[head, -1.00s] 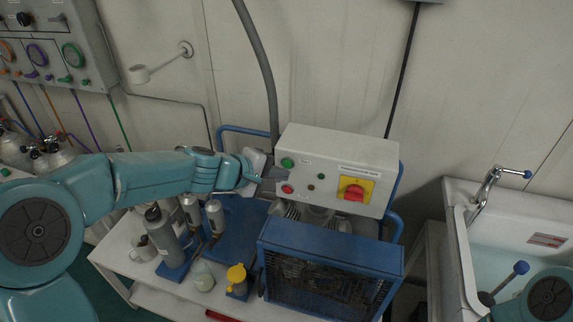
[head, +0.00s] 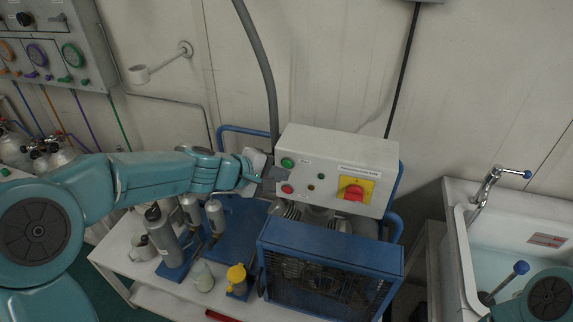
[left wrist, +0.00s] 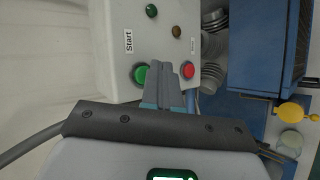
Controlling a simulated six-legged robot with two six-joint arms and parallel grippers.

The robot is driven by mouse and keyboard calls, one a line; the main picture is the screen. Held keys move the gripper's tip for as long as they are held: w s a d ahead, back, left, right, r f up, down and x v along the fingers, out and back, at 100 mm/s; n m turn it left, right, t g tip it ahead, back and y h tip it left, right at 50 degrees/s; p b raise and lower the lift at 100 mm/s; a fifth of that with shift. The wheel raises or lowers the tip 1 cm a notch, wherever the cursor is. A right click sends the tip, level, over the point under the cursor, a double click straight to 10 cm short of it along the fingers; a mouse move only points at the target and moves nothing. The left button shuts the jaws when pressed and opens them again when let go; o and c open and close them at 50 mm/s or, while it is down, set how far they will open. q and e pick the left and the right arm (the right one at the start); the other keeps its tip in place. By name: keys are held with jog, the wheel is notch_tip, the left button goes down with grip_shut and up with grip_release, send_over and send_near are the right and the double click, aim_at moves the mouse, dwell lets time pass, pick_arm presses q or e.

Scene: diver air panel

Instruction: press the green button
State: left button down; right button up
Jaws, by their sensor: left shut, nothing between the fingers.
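The green button (head: 287,163) is at the upper left of the front of a pale control box (head: 325,152). It also shows in the left wrist view (left wrist: 141,74), near the label "Start". A red button (head: 287,188) sits below it in the head view. My left gripper (head: 279,176) is shut and empty, with its fingertips close to the box's left side. In the left wrist view its fingertips (left wrist: 174,70) appear between the green and red buttons, beside the green one. I cannot tell whether they touch the panel. My right gripper is not in view.
A red rotary switch on a yellow plate (head: 355,190) is on the box's right side. A blue-framed unit with a fan (head: 330,248) stands below. Bottles and a yellow-topped container (head: 236,274) stand on the white cart. A sink (head: 500,235) is at the right.

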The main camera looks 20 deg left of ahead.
pick_arm(q)
jog(key=shift+w, duration=0.2)
jog(key=shift+w, duration=0.25)
